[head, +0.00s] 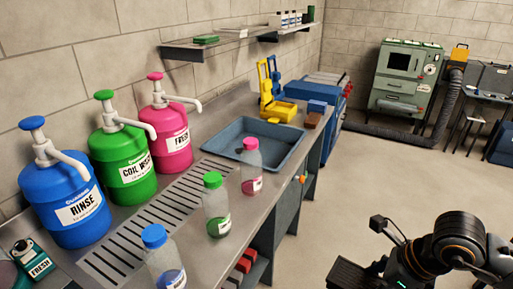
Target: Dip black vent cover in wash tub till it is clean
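The wash tub is probably the grey-blue basin (292,148) set in the metal counter; a small dark patch shows on its floor, and I cannot tell what it is. My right arm enters at the bottom right, over the floor and away from the counter. A dark, flat slab (352,275) shows at the bottom edge beside that arm; I cannot tell whether it is the black vent cover or part of me. The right fingertips are not clearly visible. My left gripper is out of view.
Blue (62,190), green (122,160) and pink (172,137) pump jugs stand along the wall. Blue-capped (165,260), green-capped (216,207) and pink-capped (251,168) bottles stand near the counter's front edge. A yellow wringer (278,108) stands behind the basin. Open floor lies right.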

